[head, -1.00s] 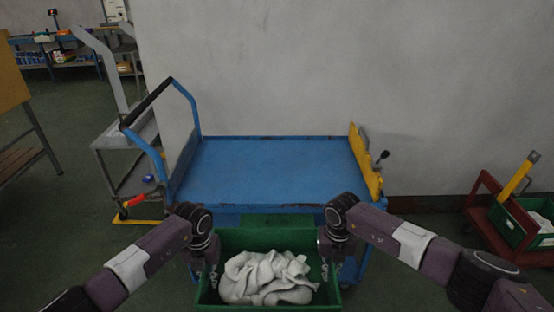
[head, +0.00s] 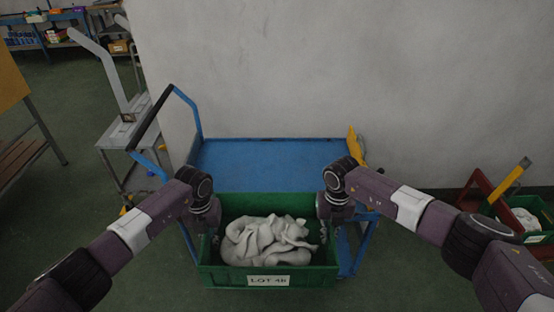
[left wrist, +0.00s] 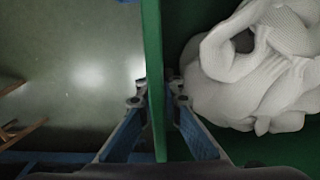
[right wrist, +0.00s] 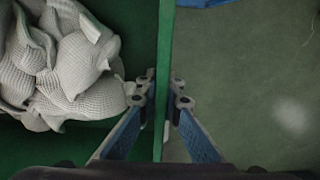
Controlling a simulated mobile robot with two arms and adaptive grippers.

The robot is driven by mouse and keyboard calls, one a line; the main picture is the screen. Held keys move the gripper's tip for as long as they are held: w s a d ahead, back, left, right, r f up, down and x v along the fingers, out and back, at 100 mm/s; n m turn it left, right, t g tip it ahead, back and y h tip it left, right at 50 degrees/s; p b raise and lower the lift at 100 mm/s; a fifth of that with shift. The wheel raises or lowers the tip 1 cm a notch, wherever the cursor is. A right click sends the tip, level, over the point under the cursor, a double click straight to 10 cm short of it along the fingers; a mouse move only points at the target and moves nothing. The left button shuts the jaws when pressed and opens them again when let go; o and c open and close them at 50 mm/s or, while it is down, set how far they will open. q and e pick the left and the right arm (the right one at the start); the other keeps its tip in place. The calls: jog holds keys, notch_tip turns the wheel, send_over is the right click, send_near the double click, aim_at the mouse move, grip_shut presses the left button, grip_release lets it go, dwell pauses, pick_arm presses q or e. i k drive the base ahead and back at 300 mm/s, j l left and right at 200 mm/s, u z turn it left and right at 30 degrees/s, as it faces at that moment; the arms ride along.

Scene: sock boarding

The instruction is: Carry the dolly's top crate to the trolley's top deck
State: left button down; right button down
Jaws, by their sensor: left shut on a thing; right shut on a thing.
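The green crate (head: 220,278), with a "LOT 4B" label on its front, holds a heap of white socks (head: 265,240). My left gripper (head: 211,228) is shut on its left wall; the left wrist view shows the fingers on either side of that wall (left wrist: 152,60). My right gripper (head: 326,225) is shut on its right wall, also between the fingers in the right wrist view (right wrist: 165,60). The crate looks level and hangs in front of the blue trolley, hiding the near part of its top deck (head: 270,155).
The trolley's push handle (head: 160,110) rises at its left. A yellow part (head: 354,145) stands at the deck's right end. A red dolly (head: 480,190) with another green crate (head: 538,238) is at the right. A grey wall is behind. A metal stand (head: 130,130) is at the left.

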aim_at(268, 172)
jog(key=i, duration=1.25)
